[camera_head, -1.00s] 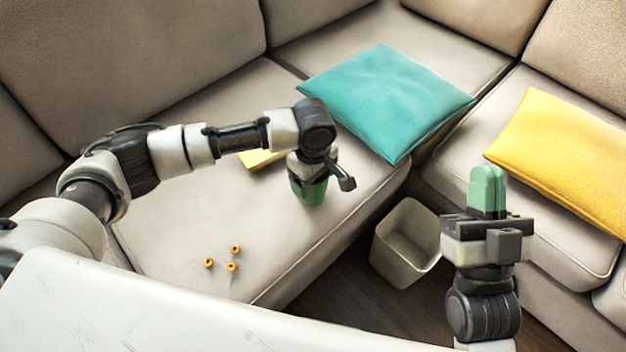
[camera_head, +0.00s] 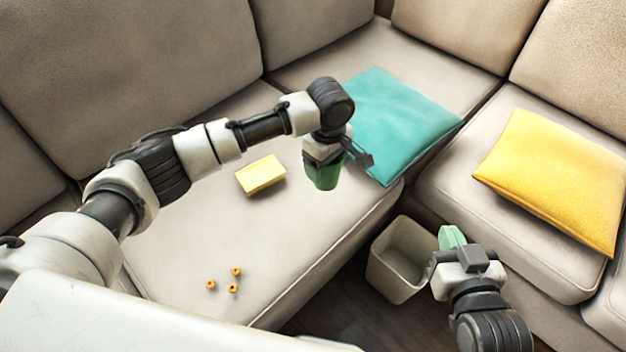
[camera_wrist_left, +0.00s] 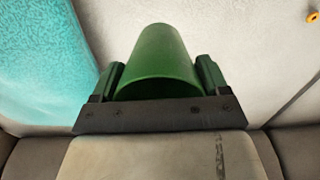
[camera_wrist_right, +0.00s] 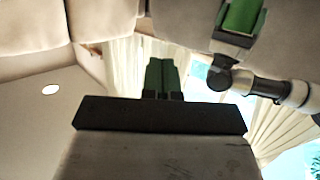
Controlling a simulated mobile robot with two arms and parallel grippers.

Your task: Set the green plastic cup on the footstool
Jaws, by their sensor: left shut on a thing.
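The green plastic cup (camera_head: 325,177) is in my left gripper (camera_head: 324,162), which is shut on it. In the head view the cup hangs over the sofa seat, beside the teal cushion. The left wrist view shows the cup (camera_wrist_left: 158,60) between the two fingers. The right wrist view shows part of the cup (camera_wrist_right: 243,14) at the top, with my left arm beside it. My right gripper (camera_head: 451,237) is shut and empty, near the bin at the lower right; its green fingers (camera_wrist_right: 161,76) are together. I cannot make out a footstool in any view.
A yellow sponge (camera_head: 260,175) and several small orange pieces (camera_head: 233,288) lie on the sofa seat (camera_head: 190,240). A teal cushion (camera_head: 410,120) and a yellow cushion (camera_head: 555,180) lie on the sofa. A beige bin (camera_head: 385,275) stands on the dark floor, close to my right gripper.

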